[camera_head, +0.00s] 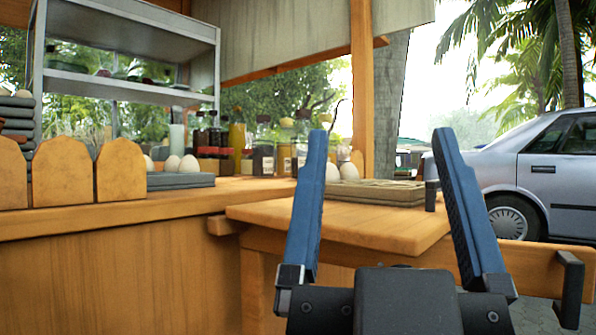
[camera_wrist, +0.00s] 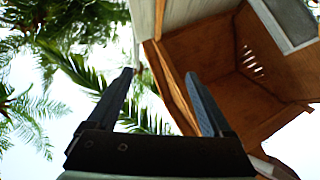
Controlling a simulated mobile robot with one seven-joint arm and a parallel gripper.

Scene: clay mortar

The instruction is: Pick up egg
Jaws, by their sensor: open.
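Several pale eggs show in the camera_head view. One group of eggs (camera_head: 172,164) sits on a grey tray (camera_head: 182,181) on the counter at the left. Another group of eggs (camera_head: 348,171) sits at a flat stack on the small wooden table, partly hidden behind my gripper's left finger. My gripper (camera_head: 380,145) is open and empty, its two blue fingers spread in the foreground in front of the small table. In the wrist view my gripper (camera_wrist: 158,85) points up at a roof and trees, with no egg in sight.
The wooden counter (camera_head: 120,222) has scalloped boards (camera_head: 62,172) along its left front. Bottles (camera_head: 236,140) line its back. A metal shelf (camera_head: 130,85) stands behind. The small table (camera_head: 385,228) carries a flat stack (camera_head: 392,193); a wooden post (camera_head: 361,80) rises behind it. A car (camera_head: 530,165) is outside.

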